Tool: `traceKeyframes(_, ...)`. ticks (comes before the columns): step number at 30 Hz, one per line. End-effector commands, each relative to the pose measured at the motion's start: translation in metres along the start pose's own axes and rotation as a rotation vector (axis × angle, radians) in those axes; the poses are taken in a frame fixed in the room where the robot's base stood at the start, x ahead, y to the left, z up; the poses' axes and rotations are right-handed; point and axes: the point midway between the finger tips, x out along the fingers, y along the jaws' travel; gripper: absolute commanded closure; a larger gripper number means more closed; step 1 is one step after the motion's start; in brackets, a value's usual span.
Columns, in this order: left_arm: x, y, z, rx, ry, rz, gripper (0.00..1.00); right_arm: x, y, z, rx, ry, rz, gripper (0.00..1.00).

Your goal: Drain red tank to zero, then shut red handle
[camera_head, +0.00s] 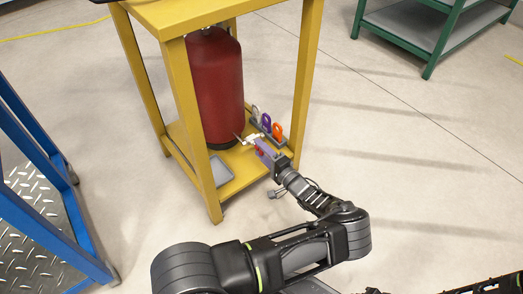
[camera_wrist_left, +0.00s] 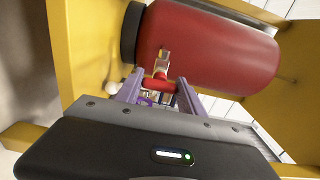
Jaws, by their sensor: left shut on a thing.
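The red tank (camera_head: 213,85) stands upright on the lower shelf of a yellow frame; it also fills the upper part of the left wrist view (camera_wrist_left: 210,45). A brass fitting comes out of its lower side, with the red handle (camera_wrist_left: 156,82) on it. My left gripper (camera_head: 257,146) reaches in at the tank's front right. Its purple fingers (camera_wrist_left: 158,92) are shut on the red handle, one on each side. No gauge reading can be made out. My right gripper is not in view.
The yellow frame's front leg (camera_head: 196,130) stands left of my left gripper. Grey, purple (camera_head: 266,121) and orange (camera_head: 277,132) padlock-like pieces stand on a rack close behind it. A grey tray (camera_head: 221,172) lies on the shelf.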

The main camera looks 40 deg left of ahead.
Motion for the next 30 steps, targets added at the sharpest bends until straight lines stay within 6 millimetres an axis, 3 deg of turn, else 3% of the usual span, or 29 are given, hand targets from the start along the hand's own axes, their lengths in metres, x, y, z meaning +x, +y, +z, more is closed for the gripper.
traceKeyframes(3,0.000,0.001,0.000,-0.003,-0.001,0.003,0.95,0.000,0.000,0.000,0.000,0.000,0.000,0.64)
traceKeyframes(4,0.000,0.001,0.000,-0.003,-0.001,0.003,0.52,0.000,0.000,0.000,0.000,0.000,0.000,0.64)
traceKeyframes(11,0.000,0.001,0.000,-0.001,0.000,0.002,0.33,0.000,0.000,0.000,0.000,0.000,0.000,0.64)
traceKeyframes(22,-0.005,-0.001,0.000,0.000,0.001,0.001,0.33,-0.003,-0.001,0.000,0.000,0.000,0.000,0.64)
traceKeyframes(30,-0.044,-0.003,-0.001,0.000,0.003,0.002,0.33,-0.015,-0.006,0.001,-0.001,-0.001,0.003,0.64)
